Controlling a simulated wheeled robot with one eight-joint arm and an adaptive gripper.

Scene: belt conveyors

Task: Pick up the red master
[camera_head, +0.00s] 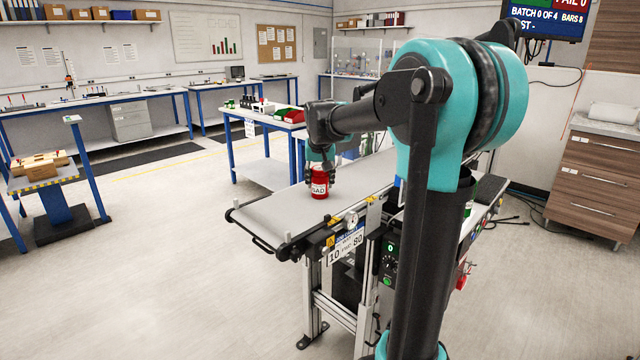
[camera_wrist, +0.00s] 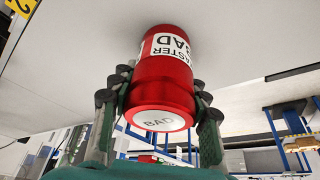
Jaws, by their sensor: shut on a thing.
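The red master is a red can with a white label reading "BAD" (camera_head: 319,186). It stands upright at the near end of the grey conveyor belt (camera_head: 268,214) in the head view. My gripper (camera_head: 320,170) comes down on it from above. In the wrist view the red master (camera_wrist: 163,85) sits between the two fingers of my gripper (camera_wrist: 160,112), which press on its sides. Its round end with a white "BAD" disc faces the camera. My gripper is shut on it. I cannot tell whether its base still touches the belt.
The conveyor's frame holds a plate reading 10 and 80 (camera_head: 346,243) and a control box (camera_head: 391,255). A blue-legged table (camera_head: 262,122) with red and green bins stands behind the belt. The floor at front left is clear.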

